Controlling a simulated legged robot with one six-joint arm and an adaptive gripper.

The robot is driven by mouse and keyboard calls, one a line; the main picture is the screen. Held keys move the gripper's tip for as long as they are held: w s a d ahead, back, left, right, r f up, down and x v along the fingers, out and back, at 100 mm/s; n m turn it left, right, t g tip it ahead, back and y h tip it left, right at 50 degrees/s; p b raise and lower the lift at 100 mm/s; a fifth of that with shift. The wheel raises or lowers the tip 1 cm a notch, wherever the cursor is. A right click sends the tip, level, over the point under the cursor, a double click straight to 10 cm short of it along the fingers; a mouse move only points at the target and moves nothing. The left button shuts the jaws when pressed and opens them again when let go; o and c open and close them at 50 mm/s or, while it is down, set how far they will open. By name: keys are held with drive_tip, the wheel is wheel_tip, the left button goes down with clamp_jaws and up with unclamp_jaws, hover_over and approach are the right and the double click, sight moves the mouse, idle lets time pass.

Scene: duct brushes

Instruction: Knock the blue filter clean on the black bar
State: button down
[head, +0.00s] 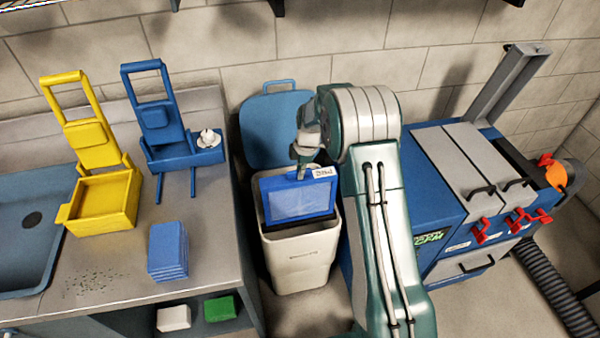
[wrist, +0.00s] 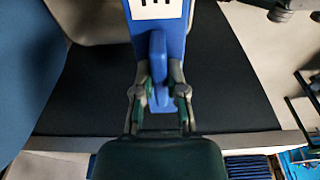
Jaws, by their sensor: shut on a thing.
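The blue filter (head: 297,198) hangs upright in its blue frame above the mouth of a pale bin (head: 300,262), with a white label at its top right corner. My gripper (head: 303,172) is above its top edge; my arm covers part of this in the head view. In the wrist view my gripper (wrist: 159,98) is shut on the filter's blue tab, and the filter (wrist: 175,40) reaches up the picture. A dark strip (head: 305,236) shows just under the filter at the bin's mouth; I cannot tell if it is the black bar or if they touch.
A blue lid (head: 275,130) stands open behind the bin. At left, a counter (head: 60,245) carries a yellow holder (head: 105,200), a blue holder (head: 160,130) and stacked blue pads (head: 168,250). A blue machine (head: 450,210) with red clamps stands close at right.

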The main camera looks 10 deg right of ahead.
drive_tip(key=shift+r, duration=2.8)
